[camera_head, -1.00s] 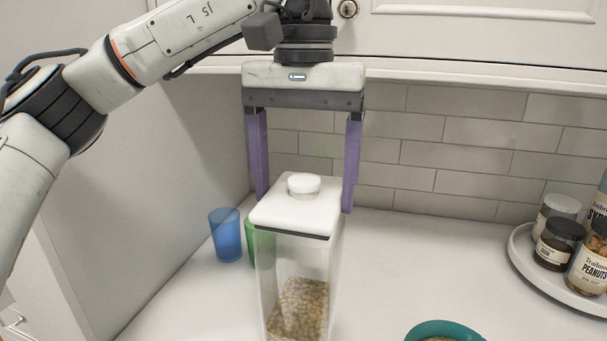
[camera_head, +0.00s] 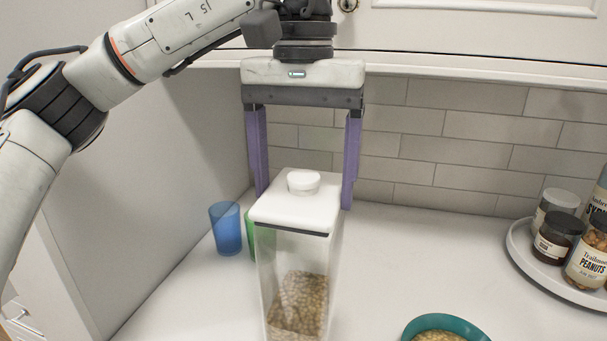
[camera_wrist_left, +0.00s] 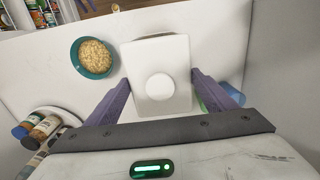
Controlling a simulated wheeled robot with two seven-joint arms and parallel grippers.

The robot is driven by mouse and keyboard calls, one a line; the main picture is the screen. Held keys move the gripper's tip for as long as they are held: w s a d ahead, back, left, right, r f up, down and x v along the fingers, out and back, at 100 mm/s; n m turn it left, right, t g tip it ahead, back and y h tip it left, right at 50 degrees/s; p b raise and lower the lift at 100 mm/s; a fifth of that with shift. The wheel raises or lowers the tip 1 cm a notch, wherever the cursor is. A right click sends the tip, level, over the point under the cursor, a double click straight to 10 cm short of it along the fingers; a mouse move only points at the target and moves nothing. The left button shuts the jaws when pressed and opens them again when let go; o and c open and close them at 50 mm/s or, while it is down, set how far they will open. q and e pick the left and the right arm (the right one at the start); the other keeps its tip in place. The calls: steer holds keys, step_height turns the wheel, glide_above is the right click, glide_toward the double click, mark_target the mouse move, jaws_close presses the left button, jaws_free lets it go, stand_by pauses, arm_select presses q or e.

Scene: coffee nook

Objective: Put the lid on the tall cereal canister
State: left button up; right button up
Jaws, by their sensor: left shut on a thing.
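The tall clear canister (camera_head: 262,275) stands upright on the counter, partly filled with cereal (camera_head: 299,303). The white square lid (camera_head: 298,208), with a round knob, is at the canister's mouth, level and lined up with it. A dark band shows under its front edge; I cannot tell if it is fully seated. In the left wrist view the lid (camera_wrist_left: 158,105) covers the canister's top. My left gripper (camera_head: 304,197) points down and is shut on the lid, one purple finger at each side. The fingers also show in the wrist view (camera_wrist_left: 158,97). My right gripper is not in view.
A blue cup (camera_head: 226,230) and a partly hidden green cup (camera_head: 250,238) stand behind the canister to the left. A teal bowl of cereal (camera_head: 446,325) is at front right. A round tray (camera_head: 541,268) with jars is far right. Cabinets hang above my gripper.

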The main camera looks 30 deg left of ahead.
arm_select(q)
steer(key=shift+p, duration=0.3)
stand_by(0.5)
steer(key=shift+f, duration=0.2)
stand_by(1.2)
steer(key=o, duration=1.1)
steer(key=shift+r, duration=0.1)
steer(key=shift+r, duration=3.45)
jaws_close()
